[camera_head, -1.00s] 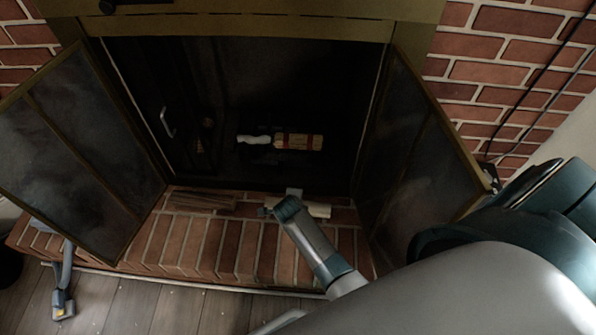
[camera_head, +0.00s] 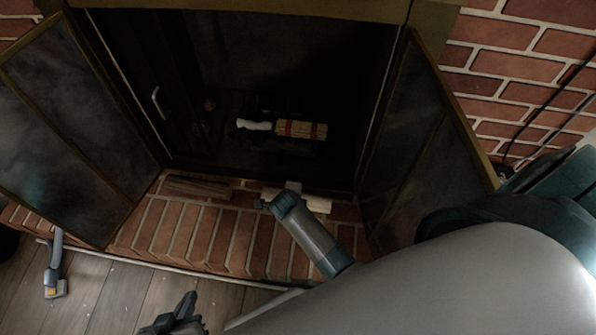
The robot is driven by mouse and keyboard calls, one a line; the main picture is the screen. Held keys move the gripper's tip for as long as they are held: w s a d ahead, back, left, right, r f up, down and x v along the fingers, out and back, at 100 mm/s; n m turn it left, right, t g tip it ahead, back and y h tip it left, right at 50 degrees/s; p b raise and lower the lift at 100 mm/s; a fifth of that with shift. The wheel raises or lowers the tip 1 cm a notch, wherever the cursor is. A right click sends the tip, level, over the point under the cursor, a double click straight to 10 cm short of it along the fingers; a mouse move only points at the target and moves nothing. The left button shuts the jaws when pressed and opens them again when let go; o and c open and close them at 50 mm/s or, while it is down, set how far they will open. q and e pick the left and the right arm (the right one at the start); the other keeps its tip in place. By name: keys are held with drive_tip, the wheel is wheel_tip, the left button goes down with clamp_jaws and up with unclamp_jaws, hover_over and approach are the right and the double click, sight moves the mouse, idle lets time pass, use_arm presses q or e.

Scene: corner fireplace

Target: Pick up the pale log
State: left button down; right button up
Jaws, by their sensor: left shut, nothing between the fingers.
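The pale log (camera_head: 318,204) lies on the brick hearth just in front of the firebox opening. My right arm reaches in from the right, and its wrist covers the middle of the log. My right gripper (camera_head: 282,198) is at the log; its fingers are mostly hidden behind the wrist, and I cannot tell whether they are around it. My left gripper (camera_head: 184,308) is at the bottom edge, dark, shut and empty, over the floor and well apart from the log.
A brown log (camera_head: 198,188) lies on the hearth (camera_head: 190,237) to the left. Open glass doors (camera_head: 72,120) flank the opening. A grey-blue tool (camera_head: 54,270) with an orange part stands at lower left.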

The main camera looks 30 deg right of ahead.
drive_tip(key=shift+c, duration=0.2)
drive_tip(key=c, duration=1.2)
use_arm(q)
drive_tip(key=shift+s+a+r, duration=0.1)
drive_tip(key=shift+a, duration=0.05)
use_arm(e)
drive_tip(key=shift+o, duration=0.2)
drive_tip(key=shift+r, duration=0.2)
